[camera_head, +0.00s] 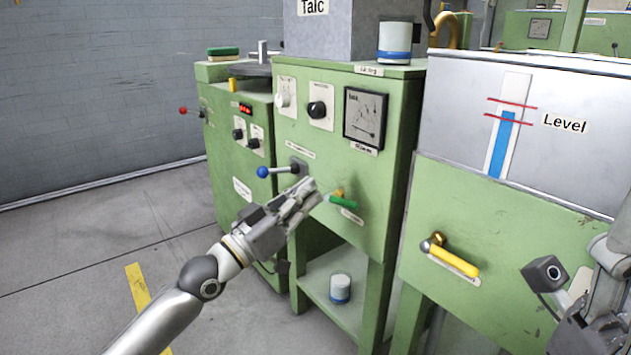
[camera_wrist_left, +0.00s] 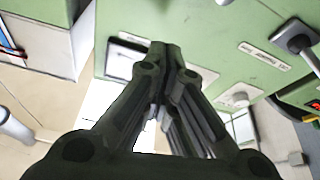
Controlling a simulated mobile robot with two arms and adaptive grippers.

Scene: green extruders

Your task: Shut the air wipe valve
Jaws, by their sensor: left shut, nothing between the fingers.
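A valve with a green handle (camera_head: 343,201) and a brass body sits on the green machine front, a label under it. Its handle points right and slightly down. Another valve with a yellow handle (camera_head: 455,262) sits on the cabinet to the right. The labels are too small to read, so I cannot tell which is the air wipe valve. My left gripper (camera_head: 312,190) is shut and empty, its tips just left of the green handle. In the left wrist view its fingers (camera_wrist_left: 166,52) meet before the green panel; the green handle is not clear there. My right gripper's fingers are not clearly seen.
A blue-knobbed lever (camera_head: 280,171) sticks out just above my left gripper. A gauge (camera_head: 365,119) and knobs (camera_head: 317,110) are higher on the panel. A white-and-blue tin (camera_head: 340,288) stands on the lower shelf. The floor at left is clear.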

